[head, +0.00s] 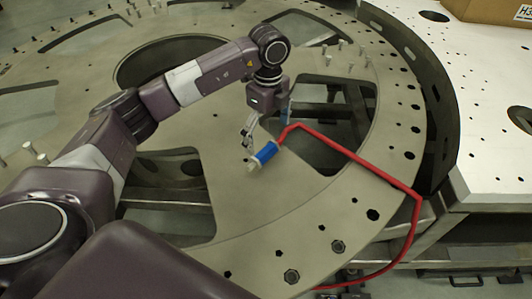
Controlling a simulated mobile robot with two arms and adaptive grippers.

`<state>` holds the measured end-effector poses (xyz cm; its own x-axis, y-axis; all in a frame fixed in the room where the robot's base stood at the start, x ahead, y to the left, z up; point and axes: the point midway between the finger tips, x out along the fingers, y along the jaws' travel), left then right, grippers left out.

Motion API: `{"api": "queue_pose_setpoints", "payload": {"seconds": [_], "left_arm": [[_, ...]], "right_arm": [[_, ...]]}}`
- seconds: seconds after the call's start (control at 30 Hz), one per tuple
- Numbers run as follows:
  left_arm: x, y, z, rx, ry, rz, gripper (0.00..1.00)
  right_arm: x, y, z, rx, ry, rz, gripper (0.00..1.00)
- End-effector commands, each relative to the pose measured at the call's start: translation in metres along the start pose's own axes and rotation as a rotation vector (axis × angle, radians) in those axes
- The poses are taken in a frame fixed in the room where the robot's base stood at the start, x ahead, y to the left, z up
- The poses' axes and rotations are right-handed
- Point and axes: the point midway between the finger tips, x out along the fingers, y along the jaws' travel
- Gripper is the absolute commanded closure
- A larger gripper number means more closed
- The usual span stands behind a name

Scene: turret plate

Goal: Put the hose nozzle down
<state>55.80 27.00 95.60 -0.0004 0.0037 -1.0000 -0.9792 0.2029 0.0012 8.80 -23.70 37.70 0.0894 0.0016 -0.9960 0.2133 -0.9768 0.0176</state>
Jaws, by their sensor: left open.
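The hose nozzle (264,154), blue with a pale tip, lies on the grey turret plate (290,215), beside a large cutout. A red hose (350,156) runs from it to the right, over the plate's edge and down. My left gripper (267,124) points down just above and behind the nozzle. Its fingers are spread apart, and the nozzle looks clear of them. Whether a finger still touches the hose or nozzle is too small to tell. My right gripper is not in view.
The plate has several large cutouts, bolt holes and upright pins (327,49). A curved dark wall (420,80) borders it on the right, next to a white table (490,110) with a cardboard box (490,10). Bare plate lies in front of the nozzle.

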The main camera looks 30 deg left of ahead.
Motion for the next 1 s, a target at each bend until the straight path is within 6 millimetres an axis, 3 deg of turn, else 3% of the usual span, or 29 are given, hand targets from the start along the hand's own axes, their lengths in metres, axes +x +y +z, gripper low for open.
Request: {"api": "queue_pose_setpoints", "payload": {"seconds": [0.33, 0.67, 1.0], "left_arm": [[0.046, -0.004, 0.001, 0.001, 0.003, 0.002, 0.01], [0.054, -0.005, 0.001, 0.003, 0.004, -0.001, 0.03], [0.055, -0.004, 0.001, 0.003, 0.004, 0.000, 0.40]], "right_arm": [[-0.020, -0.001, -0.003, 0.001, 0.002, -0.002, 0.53], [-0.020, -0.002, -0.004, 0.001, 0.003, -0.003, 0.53], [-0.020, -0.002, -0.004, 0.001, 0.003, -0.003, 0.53]]}}
